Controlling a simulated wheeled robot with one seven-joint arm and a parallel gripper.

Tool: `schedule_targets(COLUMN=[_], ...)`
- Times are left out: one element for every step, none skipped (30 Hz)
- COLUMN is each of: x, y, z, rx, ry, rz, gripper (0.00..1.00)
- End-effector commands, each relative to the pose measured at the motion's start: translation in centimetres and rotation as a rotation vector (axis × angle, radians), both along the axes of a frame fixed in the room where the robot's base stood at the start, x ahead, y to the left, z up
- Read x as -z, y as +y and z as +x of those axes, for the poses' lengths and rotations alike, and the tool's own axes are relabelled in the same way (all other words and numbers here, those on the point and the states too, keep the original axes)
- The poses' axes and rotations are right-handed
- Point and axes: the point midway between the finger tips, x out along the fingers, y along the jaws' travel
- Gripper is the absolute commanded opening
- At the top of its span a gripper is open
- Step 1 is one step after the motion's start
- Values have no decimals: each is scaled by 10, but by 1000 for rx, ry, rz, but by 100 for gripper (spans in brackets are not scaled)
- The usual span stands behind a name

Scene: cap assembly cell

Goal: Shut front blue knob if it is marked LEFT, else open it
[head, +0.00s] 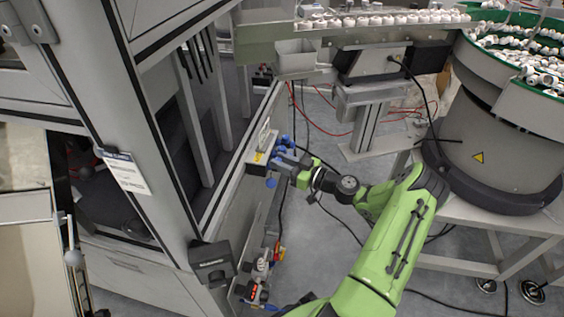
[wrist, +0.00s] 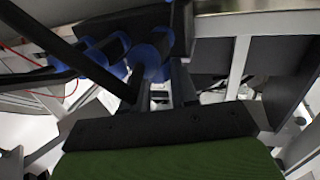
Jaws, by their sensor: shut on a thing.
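A small grey box with a yellow label (head: 259,157) is mounted on the side of the grey cabinet. Blue knobs show around it: one at its upper right (head: 286,140) and one below it (head: 271,182). My gripper (head: 281,160) is at the box's right side, among these knobs. In the wrist view, a blue knob (wrist: 152,66) sits between my dark fingers, and the gripper is shut on it. More blue knobs (wrist: 104,50) show to its left. No LEFT mark is readable on any knob, and the fingers hide part of the held one.
The grey cabinet post (head: 140,130) stands left. The green-rimmed bowl feeder (head: 510,110) stands right, with a track of white caps (head: 390,20) above. Red and black cables lie on the floor. Valve fittings (head: 259,270) sit low on the cabinet.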

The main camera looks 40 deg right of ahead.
Motion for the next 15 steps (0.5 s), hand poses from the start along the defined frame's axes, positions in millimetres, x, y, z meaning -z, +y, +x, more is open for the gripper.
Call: schedule_targets(x=[0, 0, 0, 0, 0, 0, 0, 0, 0, 0, 0, 0, 0, 0, 0], y=[0, 0, 0, 0, 0, -1, -1, -1, -1, -1, -1, -2, -2, -2, -3], z=[0, 0, 0, 0, 0, 0, 0, 0, 0, 1, 1, 1, 1, 1, 1], rx=[0, 0, -1, -3, -6, -10, -16, -24, -35, -46, -59, -78, -94, -112, -139], ry=[0, 0, 0, 0, 0, 0, 0, -1, -2, -2, -2, -2, -1, -2, -3], rz=[0, 0, 0, 0, 0, -1, -1, -1, -1, -2, -1, -2, -3, -4, -4], gripper=[0, 0, 0, 0, 0, 0, 0, 0, 0, 0, 0, 0, 0, 0, 0])
